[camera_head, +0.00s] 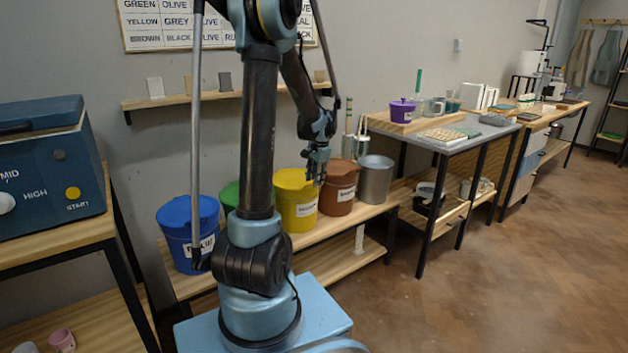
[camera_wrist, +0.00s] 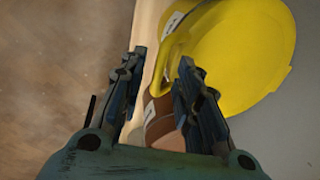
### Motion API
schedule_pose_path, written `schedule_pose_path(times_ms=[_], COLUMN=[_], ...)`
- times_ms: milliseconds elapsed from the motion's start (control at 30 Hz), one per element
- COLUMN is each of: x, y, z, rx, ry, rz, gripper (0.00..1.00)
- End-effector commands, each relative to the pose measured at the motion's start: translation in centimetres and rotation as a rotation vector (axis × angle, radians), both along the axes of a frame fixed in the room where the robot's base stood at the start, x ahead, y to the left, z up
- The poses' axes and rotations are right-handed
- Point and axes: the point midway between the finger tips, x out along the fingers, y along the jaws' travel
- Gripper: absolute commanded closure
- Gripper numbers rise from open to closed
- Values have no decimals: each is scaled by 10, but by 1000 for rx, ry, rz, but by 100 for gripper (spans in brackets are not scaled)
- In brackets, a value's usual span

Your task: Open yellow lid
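The yellow lid (camera_head: 294,180) sits on a yellow bucket (camera_head: 297,213) with a white label, on a low wooden shelf. The bucket appears closed. In the wrist view the yellow lid (camera_wrist: 235,50) fills the upper right, and its rim and projecting lip lie just beyond my fingers. My gripper (camera_head: 317,172) is above the right side of the yellow bucket, near the brown one. In the wrist view my gripper (camera_wrist: 158,85) has its two fingers apart with nothing held between them. I cannot tell whether the right finger touches the lid's edge.
A brown bucket (camera_head: 338,187) and an open grey metal bucket (camera_head: 375,180) stand to the right. A green bucket (camera_head: 231,193), partly hidden by my arm, and a blue bucket (camera_head: 187,232) stand left. A worktable (camera_head: 440,127) is further right. Open floor (camera_head: 480,290) lies in front.

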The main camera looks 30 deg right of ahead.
Motion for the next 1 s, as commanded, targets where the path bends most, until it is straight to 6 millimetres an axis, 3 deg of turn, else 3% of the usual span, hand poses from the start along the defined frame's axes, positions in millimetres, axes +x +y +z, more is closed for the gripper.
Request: schedule_pose_path(times_ms=[300,333,467,767,1000], x=[0,0,0,1,2], y=[0,0,0,0,-6], z=[-2,-2,-2,-1,15], rx=[0,0,0,0,-6], ry=[0,0,0,5,64], rz=[0,0,0,0,-7], gripper=[70,72,100,100,100])
